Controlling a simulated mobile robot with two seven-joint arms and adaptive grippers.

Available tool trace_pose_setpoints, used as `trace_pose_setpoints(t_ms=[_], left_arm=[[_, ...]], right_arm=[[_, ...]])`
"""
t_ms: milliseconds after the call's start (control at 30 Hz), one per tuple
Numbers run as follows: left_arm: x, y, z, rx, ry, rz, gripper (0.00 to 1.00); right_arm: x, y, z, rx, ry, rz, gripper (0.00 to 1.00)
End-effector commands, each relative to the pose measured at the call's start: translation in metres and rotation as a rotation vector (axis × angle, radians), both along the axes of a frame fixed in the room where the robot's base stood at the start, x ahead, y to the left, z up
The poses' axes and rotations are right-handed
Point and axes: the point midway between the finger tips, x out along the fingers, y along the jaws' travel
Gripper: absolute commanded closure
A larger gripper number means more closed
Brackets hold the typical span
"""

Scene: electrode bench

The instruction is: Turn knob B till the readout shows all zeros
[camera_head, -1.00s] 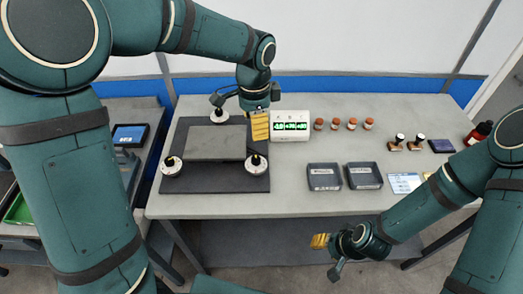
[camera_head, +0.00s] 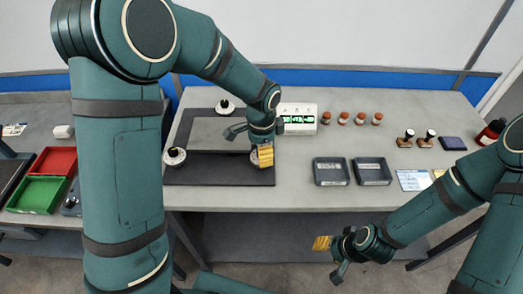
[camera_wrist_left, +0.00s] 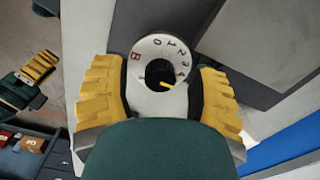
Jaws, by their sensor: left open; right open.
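Knob B (camera_wrist_left: 143,48) is a white dial with a red B, numerals and a dark centre cap with a yellow pointer. It sits between the two yellow-padded fingers of my left gripper (camera_wrist_left: 160,88), which is open around it. In the head view my left gripper (camera_head: 262,155) is over the front right corner of the dark plate (camera_head: 215,178) and mostly hides this knob. The readout (camera_head: 299,118) is a white box with green lit digits behind it, too small and partly covered to read. My right gripper (camera_head: 330,256) is open and empty in front of the bench.
Two other white dials (camera_head: 174,156) (camera_head: 225,107) stand at the plate's left and back, around a raised grey block (camera_head: 218,137). Two dark trays (camera_head: 331,172) (camera_head: 372,171), several brown bottles (camera_head: 343,118) and two stamps (camera_head: 405,137) stand to the right.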

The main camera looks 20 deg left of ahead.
Motion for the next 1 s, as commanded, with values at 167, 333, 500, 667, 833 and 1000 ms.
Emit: trace_pose_setpoints(t_ms=[167, 333, 500, 667, 833, 1000], left_arm=[[0.0, 0.0001, 0.0, 0.0, 0.0, 0.0, 0.41], [0.0, 0.0001, 0.0001, 0.0, 0.0, 0.001, 0.84], [0.0001, 0.0001, 0.0002, 0.0, 0.0, 0.001, 1.0], [0.0001, 0.0001, 0.0003, 0.0, 0.0, 0.015, 1.0], [0.0001, 0.0, 0.0004, 0.0, 0.0, 0.078, 1.0], [0.0002, 0.0001, 0.0005, -0.001, -0.001, 0.187, 1.0]], right_arm=[[-0.0001, 0.0, 0.0002, 0.0, 0.0, 0.0, 0.53], [-0.0001, 0.0, 0.0002, 0.0, 0.0, 0.0, 0.53], [-0.0001, 0.0001, 0.0001, 0.0, 0.0, 0.0, 0.53], [0.0, 0.0, 0.0003, 0.0, 0.0, 0.0, 0.53], [0.0002, 0.0, 0.0012, 0.0, -0.001, 0.0, 0.53], [0.0006, -0.0001, 0.0024, 0.0, -0.002, -0.002, 0.53]])
